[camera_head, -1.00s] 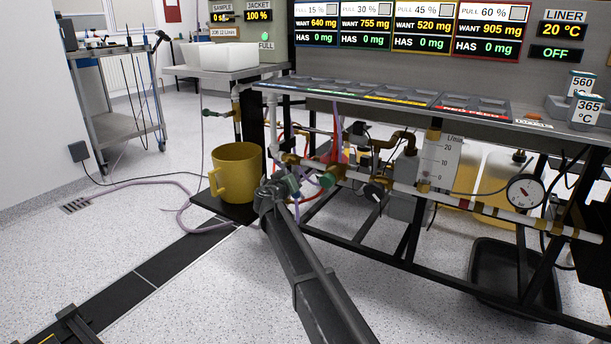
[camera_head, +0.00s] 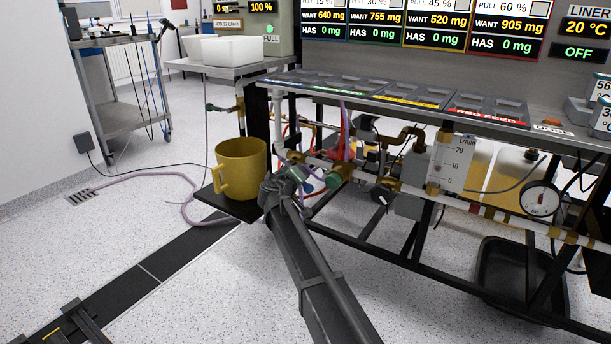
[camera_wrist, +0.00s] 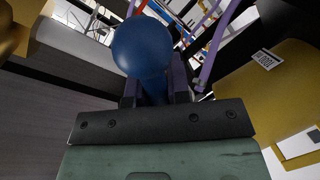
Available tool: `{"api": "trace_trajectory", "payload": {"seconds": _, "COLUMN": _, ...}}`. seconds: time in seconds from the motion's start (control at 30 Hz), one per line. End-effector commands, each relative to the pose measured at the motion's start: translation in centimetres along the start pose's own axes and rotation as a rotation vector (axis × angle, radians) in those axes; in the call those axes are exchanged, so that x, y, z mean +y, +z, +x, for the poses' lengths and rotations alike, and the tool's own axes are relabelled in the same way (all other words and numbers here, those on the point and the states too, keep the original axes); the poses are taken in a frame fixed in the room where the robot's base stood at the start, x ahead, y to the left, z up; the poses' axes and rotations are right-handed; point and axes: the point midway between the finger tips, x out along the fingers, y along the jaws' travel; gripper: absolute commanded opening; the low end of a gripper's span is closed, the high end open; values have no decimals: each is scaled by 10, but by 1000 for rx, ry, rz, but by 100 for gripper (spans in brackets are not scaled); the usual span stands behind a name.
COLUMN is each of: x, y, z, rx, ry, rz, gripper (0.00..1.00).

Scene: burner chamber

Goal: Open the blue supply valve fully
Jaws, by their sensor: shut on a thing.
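The blue supply valve shows in the wrist view as a round dark-blue knob (camera_wrist: 142,47) on a blue stem. My gripper (camera_wrist: 156,92) has its dark fingers on both sides of that stem, shut on it, with the knob standing out beyond them. In the head view my gripper (camera_head: 302,176) is low at the left end of the pipework, under the bench. A small patch of blue (camera_head: 308,187) shows beside it. The valve's body is mostly hidden by my gripper, so I cannot tell how far it is turned.
A yellow mug (camera_head: 238,168) stands on a low black shelf just left of my gripper. A green knob (camera_head: 331,180) is close on the right. Pipes, a flow meter (camera_head: 447,163) and a pressure gauge (camera_head: 539,201) run rightward. Black frame bars lie below. Open floor is at left.

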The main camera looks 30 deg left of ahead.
Motion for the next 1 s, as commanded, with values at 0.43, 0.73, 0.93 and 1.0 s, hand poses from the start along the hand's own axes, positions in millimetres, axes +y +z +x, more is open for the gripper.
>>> {"api": "trace_trajectory", "payload": {"seconds": 0.43, "x": 0, "y": 0, "z": 0, "rx": 0, "ry": 0, "rz": 1, "gripper": 43}}
{"api": "trace_trajectory", "payload": {"seconds": 0.73, "x": 2, "y": 0, "z": -19, "rx": 1, "ry": -1, "rz": 1, "gripper": 43}}
{"api": "trace_trajectory", "payload": {"seconds": 0.93, "x": 3, "y": 0, "z": -71, "rx": 2, "ry": -2, "rz": 1, "gripper": 43}}
{"api": "trace_trajectory", "payload": {"seconds": 1.0, "x": 2, "y": 1, "z": -86, "rx": 2, "ry": -2, "rz": 1, "gripper": 43}}
